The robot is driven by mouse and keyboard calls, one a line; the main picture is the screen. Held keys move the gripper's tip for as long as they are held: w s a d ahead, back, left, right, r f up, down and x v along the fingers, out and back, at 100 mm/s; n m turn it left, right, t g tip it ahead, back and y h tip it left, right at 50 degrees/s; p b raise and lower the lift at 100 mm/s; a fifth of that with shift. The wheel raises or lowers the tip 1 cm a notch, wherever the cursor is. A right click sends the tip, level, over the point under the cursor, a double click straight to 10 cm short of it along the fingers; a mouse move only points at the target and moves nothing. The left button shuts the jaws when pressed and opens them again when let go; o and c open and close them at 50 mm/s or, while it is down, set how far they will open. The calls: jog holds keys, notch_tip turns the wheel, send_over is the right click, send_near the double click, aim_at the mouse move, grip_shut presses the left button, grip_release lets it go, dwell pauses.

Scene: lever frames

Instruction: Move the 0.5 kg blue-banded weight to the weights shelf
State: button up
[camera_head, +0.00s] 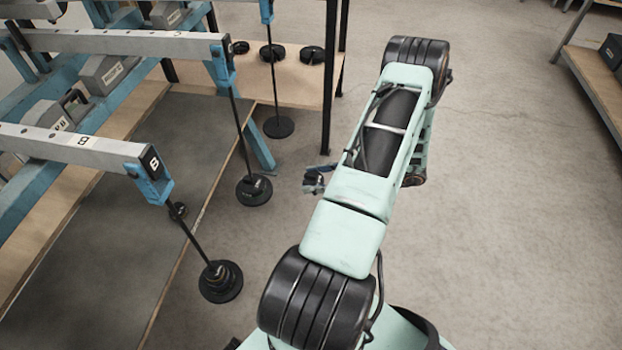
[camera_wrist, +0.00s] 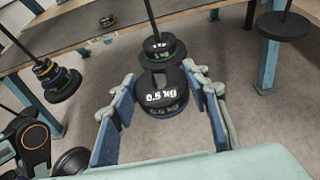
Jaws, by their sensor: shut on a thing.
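The 0.5 kg weight (camera_wrist: 162,97) is a dark slotted disc with white lettering and a dark bluish side. It sits between the blue finger pads of my gripper (camera_wrist: 166,112), which is shut on it. In the head view my gripper (camera_head: 317,180) shows only as a small blue part beside my arm; the weight is hidden there. Just behind the weight in the wrist view, a hanger stack (camera_wrist: 160,49) with a green-edged plate hangs on a rod. I cannot tell whether the two touch. The weights shelf (camera_head: 300,84), a wooden board, bears several dark discs at the back.
Hanging stacks (camera_head: 254,190), (camera_head: 220,281) and (camera_head: 278,127) hang from rods left of my arm. A banded stack (camera_wrist: 57,80) and a dark disc (camera_wrist: 284,25) flank my gripper in the wrist view. A dark post (camera_head: 328,100) stands near it.

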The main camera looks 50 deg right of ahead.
jog(key=shift+s+d+b, duration=0.25)
jog(key=shift+s+d, duration=0.2)
jog(key=shift+s, duration=0.3)
jog(key=shift+s+d+b, duration=0.3)
jog(key=shift+s+d, duration=0.2)
jog(key=shift+s, duration=0.3)
jog(key=shift+s+d+b, duration=0.25)
jog(key=shift+s+d, duration=0.2)
jog(key=shift+s, duration=0.3)
jog(key=shift+s, duration=0.1)
